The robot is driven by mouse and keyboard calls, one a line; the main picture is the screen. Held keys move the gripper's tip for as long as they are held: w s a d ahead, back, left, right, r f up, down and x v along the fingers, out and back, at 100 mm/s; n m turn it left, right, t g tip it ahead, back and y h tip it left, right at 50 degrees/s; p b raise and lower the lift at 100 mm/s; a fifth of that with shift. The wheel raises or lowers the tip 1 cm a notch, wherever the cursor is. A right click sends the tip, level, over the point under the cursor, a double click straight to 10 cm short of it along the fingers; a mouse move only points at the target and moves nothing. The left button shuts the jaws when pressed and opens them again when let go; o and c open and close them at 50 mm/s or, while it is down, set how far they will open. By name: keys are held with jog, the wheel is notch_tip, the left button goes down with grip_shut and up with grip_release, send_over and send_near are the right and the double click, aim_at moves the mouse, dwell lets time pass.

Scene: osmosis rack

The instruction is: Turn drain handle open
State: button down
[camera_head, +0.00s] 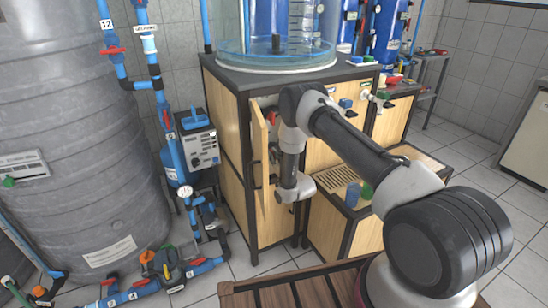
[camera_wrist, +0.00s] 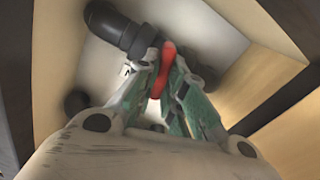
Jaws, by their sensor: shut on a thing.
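The red drain handle (camera_wrist: 168,56) sits against a dark grey pipe (camera_wrist: 125,30) inside a pale cabinet in the wrist view. My gripper (camera_wrist: 164,78) has its green-and-grey fingers closed around the handle, one on each side. The handle's upper end shows above the fingertips and a small red part shows below, between them. In the camera_head view my arm reaches into the wooden cabinet (camera_head: 231,170) behind its open door (camera_head: 260,165). The fingers and the held handle are hidden there.
A red part (camera_head: 272,118) shows near the top of the cabinet opening. A clear round tank (camera_head: 277,45) stands on top. A large grey tank (camera_head: 75,130) and blue pipes (camera_head: 172,135) fill the left. Tiled floor (camera_head: 480,180) is free at right.

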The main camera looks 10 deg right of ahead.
jog(key=n, duration=0.7)
jog(key=shift+a+f, duration=0.1)
jog(key=shift+a, duration=0.05)
jog(key=n, duration=0.4)
jog(key=shift+s+f+n, duration=0.1)
jog(key=shift+n, duration=0.3)
jog(key=shift+f+n, duration=0.15)
jog(key=shift+n, duration=1.55)
jog(key=shift+a, duration=0.1)
jog(key=c, duration=1.5)
grip_release()
jog(key=v, duration=1.2)
